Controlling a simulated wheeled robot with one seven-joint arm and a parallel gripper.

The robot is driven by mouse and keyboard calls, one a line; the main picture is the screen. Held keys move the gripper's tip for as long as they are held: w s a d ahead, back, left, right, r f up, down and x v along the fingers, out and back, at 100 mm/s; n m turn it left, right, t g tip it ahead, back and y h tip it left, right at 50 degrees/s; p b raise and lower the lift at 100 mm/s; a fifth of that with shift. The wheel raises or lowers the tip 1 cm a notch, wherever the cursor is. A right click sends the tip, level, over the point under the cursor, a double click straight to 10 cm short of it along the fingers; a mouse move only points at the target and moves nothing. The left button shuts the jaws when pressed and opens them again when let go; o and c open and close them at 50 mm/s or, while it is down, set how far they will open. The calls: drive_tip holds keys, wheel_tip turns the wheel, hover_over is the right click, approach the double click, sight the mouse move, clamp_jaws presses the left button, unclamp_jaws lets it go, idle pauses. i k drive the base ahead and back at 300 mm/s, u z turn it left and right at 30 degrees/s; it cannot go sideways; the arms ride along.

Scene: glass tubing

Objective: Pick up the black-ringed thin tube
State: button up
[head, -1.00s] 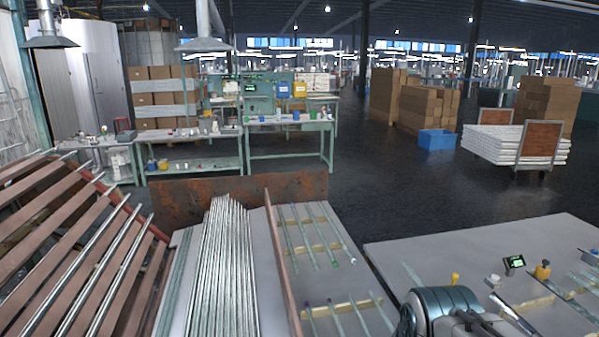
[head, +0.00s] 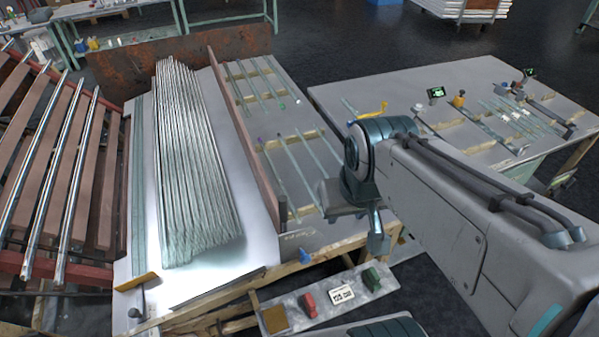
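Several thin glass tubes lie in two groups on wooden strips on the table, right of a long upright board. The near group (head: 296,165) has dark or purple far ends. Which tube carries a black ring is too small to tell. My arm reaches in from the right, and my gripper (head: 365,220) hangs at the table's right edge, beside the near group. It appears apart from the tubes. Its fingers are partly hidden and their opening is unclear.
A large bundle of glass tubes (head: 190,160) lies left of the upright board (head: 243,130). A slatted rack (head: 70,170) stands at far left. A second table (head: 400,95) with tubes and small devices is at right. A tray (head: 325,300) with coloured blocks sits in front.

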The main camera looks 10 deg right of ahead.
sight(309, 190)
drive_tip(key=z, duration=2.3)
drive_tip(key=i, duration=1.45)
drive_tip(key=u, duration=2.55)
